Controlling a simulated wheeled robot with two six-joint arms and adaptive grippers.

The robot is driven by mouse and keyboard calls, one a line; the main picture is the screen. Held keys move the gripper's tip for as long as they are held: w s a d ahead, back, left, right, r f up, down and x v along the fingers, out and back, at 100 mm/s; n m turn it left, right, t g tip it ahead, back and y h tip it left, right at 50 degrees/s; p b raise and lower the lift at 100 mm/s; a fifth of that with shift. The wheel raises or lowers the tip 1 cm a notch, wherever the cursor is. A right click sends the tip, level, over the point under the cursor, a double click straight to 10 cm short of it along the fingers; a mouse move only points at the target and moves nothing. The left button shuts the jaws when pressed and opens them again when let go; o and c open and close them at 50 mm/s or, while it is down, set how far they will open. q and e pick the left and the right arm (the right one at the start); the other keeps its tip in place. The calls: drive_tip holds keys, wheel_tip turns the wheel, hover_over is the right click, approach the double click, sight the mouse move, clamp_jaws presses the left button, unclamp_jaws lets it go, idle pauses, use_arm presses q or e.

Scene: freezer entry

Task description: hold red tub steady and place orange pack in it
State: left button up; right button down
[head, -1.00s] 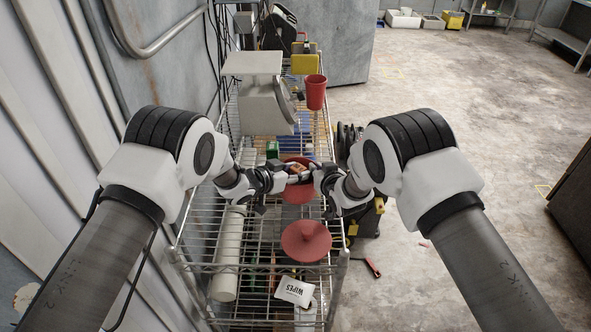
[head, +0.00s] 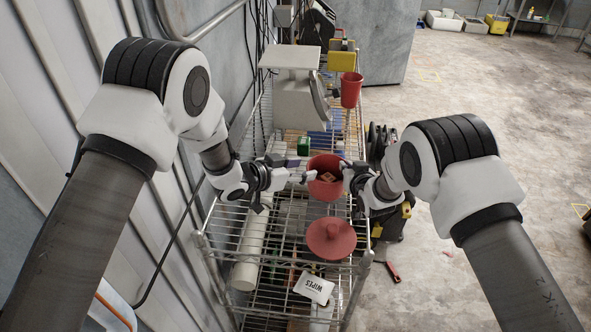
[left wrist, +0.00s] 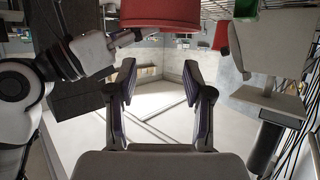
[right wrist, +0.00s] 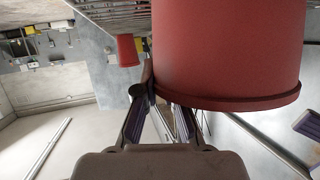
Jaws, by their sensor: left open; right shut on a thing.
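The red tub (head: 323,190) stands on the wire cart between my grippers. The orange pack (head: 327,177) lies inside it, below the rim. My right gripper (head: 347,172) is shut on the tub's wall at the right side; in the right wrist view the tub (right wrist: 228,50) fills the upper right, with one finger partly hidden by it. My left gripper (head: 302,170) is open and empty, just left of the tub. In the left wrist view its fingers (left wrist: 158,80) are spread, with the tub (left wrist: 160,14) at the top edge.
A red lid with a knob (head: 331,240) and a white wipes pack (head: 314,289) lie on the near cart shelf (head: 262,262). A green box (head: 304,146), a scale (head: 299,105) and a red cup (head: 351,91) are behind. A wall borders the left; open floor lies right.

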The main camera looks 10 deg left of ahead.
drive_tip(key=shift+f, duration=0.1)
drive_tip(key=c, duration=1.2)
unclamp_jaws()
use_arm(q)
drive_tip(key=shift+v, duration=1)
drive_tip(key=shift+f, duration=0.1)
use_arm(e)
drive_tip(key=v, duration=1.2)
